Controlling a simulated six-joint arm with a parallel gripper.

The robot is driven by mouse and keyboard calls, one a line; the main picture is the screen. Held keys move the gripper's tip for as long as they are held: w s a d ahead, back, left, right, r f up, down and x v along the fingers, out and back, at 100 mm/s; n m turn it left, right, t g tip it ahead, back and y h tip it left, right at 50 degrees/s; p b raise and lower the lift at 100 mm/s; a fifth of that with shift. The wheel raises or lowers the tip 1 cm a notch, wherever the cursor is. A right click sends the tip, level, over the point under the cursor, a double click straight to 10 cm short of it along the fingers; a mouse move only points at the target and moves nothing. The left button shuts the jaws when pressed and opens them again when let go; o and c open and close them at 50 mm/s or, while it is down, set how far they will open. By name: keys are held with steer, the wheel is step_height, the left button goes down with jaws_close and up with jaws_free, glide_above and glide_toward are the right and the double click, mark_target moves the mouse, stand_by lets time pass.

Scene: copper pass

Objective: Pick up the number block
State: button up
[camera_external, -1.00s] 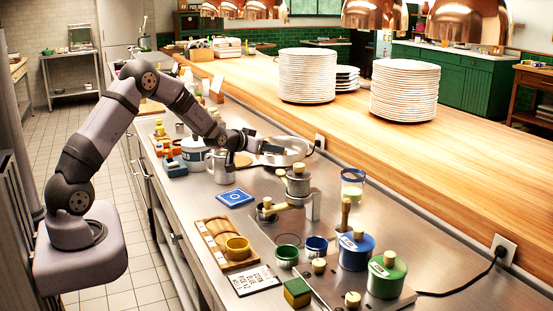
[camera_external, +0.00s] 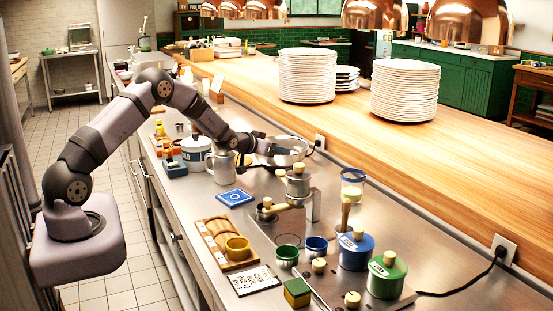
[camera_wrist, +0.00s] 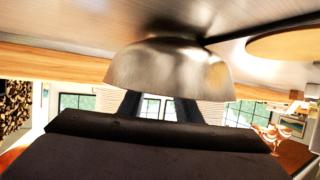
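I cannot make out a number block in either view. My gripper (camera_external: 280,149) is at the metal bowl (camera_external: 291,152) at the back of the steel counter. In the wrist view, the bowl (camera_wrist: 168,70) appears upside down and hides the tips of my gripper (camera_wrist: 157,100). The two dark fingers stand apart, with a bright gap between them and nothing visible held. Whether the fingers touch the bowl, or what lies inside it, cannot be told.
A steel pitcher (camera_external: 221,167), a white pot (camera_external: 196,153) and a blue tile (camera_external: 235,198) are near my arm. A metal stand with a pot (camera_external: 298,184) stands in front of the bowl. Plate stacks (camera_external: 307,76) are on the wooden shelf (camera_external: 480,185).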

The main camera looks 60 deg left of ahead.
steer(key=shift+r, duration=0.15)
steer(key=shift+c, duration=0.4)
step_height(320, 180, up, 10)
steer(key=shift+f+b, duration=0.15)
steer(key=shift+b, duration=0.75)
steer(key=shift+w+d+t+b, duration=0.2)
steer(key=shift+w+t+b, duration=0.3)
steer(key=shift+b, duration=0.35)
steer(key=shift+t+y, duration=0.7)
steer(key=shift+t, duration=0.1)
steer(key=shift+w+d+f+b, duration=0.1)
steer(key=shift+w+f+b, duration=0.3)
steer(key=shift+f, duration=0.95)
steer(key=shift+w+d+f+b, duration=0.1)
steer(key=shift+w+f, duration=0.6)
steer(key=shift+f, duration=0.6)
steer(key=shift+w+f+b, duration=0.2)
steer(key=shift+w+f, duration=0.35)
steer(key=shift+f, duration=0.8)
steer(key=shift+f, duration=0.1)
steer(key=shift+f+b, duration=0.3)
steer(key=shift+b, duration=0.25)
